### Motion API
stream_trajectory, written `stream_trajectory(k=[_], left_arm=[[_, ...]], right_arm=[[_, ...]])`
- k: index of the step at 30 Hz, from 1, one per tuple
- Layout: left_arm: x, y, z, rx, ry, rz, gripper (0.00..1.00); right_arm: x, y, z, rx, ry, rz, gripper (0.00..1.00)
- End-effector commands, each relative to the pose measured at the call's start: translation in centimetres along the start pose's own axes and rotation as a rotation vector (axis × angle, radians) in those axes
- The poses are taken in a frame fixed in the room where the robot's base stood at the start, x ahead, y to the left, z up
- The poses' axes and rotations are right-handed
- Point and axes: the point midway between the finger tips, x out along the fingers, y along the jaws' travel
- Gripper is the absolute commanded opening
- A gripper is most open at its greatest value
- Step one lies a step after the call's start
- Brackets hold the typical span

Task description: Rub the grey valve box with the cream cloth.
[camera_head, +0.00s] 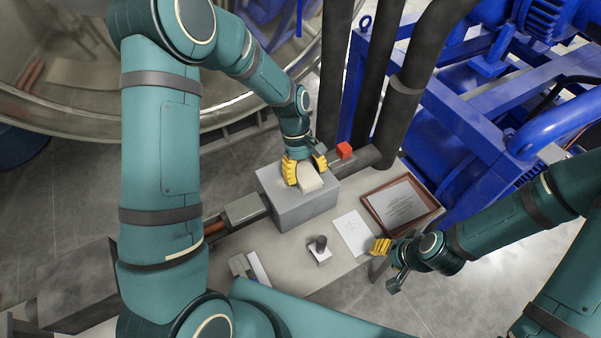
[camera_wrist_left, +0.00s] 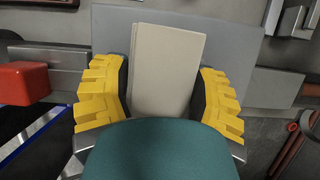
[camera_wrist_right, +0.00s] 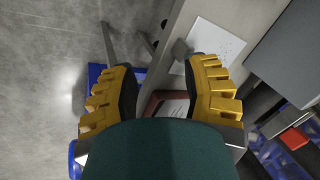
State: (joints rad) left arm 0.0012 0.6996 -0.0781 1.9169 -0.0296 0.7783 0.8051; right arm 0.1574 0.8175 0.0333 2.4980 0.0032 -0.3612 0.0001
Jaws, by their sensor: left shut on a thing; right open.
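The grey valve box (camera_head: 300,210) sits on the pale bench in the middle of the head view. It also fills the back of the left wrist view (camera_wrist_left: 230,40). My left gripper (camera_head: 302,178) is shut on the folded cream cloth (camera_head: 309,180) at the top of the box. In the left wrist view the cloth (camera_wrist_left: 165,70) stands between the yellow fingers. The cloth appears to lie against the box top, though contact is hard to confirm. My right gripper (camera_head: 386,262) is open and empty beyond the bench's front edge, right of the box.
A red block (camera_head: 344,150) sits on the pipe behind the box. Dark vertical pipes (camera_head: 372,90) rise behind.

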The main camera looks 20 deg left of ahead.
Motion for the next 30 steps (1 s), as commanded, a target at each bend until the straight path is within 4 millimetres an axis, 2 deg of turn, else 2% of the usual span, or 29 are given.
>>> stream_trajectory(k=[17,18,19,20,25,30], left_arm=[[0.0,4.1,-0.1,0.003,0.003,0.005,0.34],[-0.1,4.2,-0.1,0.004,0.003,0.007,0.29],[-0.1,4.3,-0.1,0.004,0.004,0.008,0.29],[0.0,4.3,-0.1,0.003,0.004,0.007,0.23],[0.2,4.0,-0.2,0.003,0.003,0.005,0.23],[0.2,2.6,-0.1,0.001,-0.001,-0.001,0.23]], right_arm=[[-0.1,0.0,0.0,0.0,0.0,0.0,0.47],[-0.1,-0.1,0.0,0.0,0.0,0.0,0.47],[-0.1,-0.1,0.0,0.0,0.0,0.0,0.47],[-0.1,-0.1,0.0,0.0,0.0,0.0,0.47],[0.0,0.0,0.0,0.0,0.0,0.0,0.47],[-0.2,-0.1,0.0,0.0,0.0,0.0,0.47]])
